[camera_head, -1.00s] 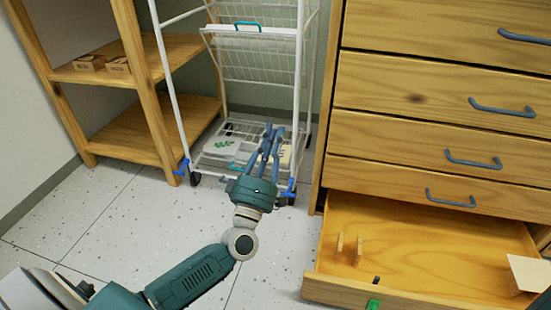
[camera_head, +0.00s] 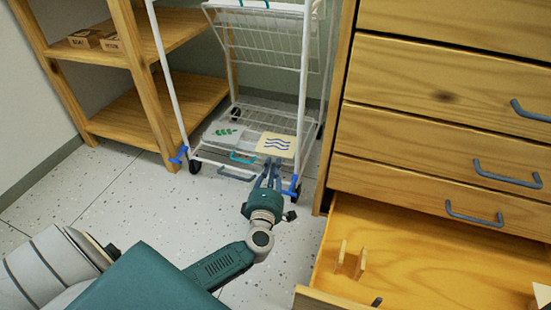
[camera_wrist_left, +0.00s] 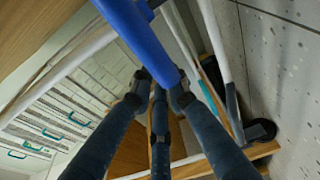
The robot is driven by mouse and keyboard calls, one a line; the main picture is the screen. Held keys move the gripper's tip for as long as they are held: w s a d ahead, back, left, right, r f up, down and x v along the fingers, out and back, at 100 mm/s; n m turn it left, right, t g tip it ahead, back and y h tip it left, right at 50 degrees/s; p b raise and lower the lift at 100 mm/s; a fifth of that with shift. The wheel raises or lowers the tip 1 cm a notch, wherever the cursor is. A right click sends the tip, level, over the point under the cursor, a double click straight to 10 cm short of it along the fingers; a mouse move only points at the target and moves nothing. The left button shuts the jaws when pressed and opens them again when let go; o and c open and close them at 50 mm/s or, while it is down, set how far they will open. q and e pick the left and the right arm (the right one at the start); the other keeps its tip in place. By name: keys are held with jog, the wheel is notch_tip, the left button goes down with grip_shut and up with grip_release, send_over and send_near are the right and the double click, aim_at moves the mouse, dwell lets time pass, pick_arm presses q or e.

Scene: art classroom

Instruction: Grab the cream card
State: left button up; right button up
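The cream card (camera_head: 275,145), with blue wavy lines, is at the right front of the trolley's low wire shelf (camera_head: 196,160) in the head view. A white card with a green leaf (camera_head: 222,133) is to its left. My left gripper (camera_head: 268,176) is at the cream card's near edge, its fingertips partly hidden there. In the left wrist view its dark blue fingers (camera_wrist_left: 160,95) come close together. I cannot make out the card between them, so a hold on it is not clear. My right gripper is not in view.
The trolley's white posts and blue corner fittings (camera_head: 292,187) stand close to my gripper. A wooden shelf (camera_head: 145,110) is at left. A wooden drawer cabinet (camera_head: 430,130) is at right, its bottom drawer (camera_head: 430,265) open. Speckled floor (camera_head: 120,200) is clear in front.

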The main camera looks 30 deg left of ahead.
aim_at(275, 155)
pick_arm(q)
jog(key=shift+x, duration=2.05)
jog(key=shift+c, duration=0.2)
grip_shut()
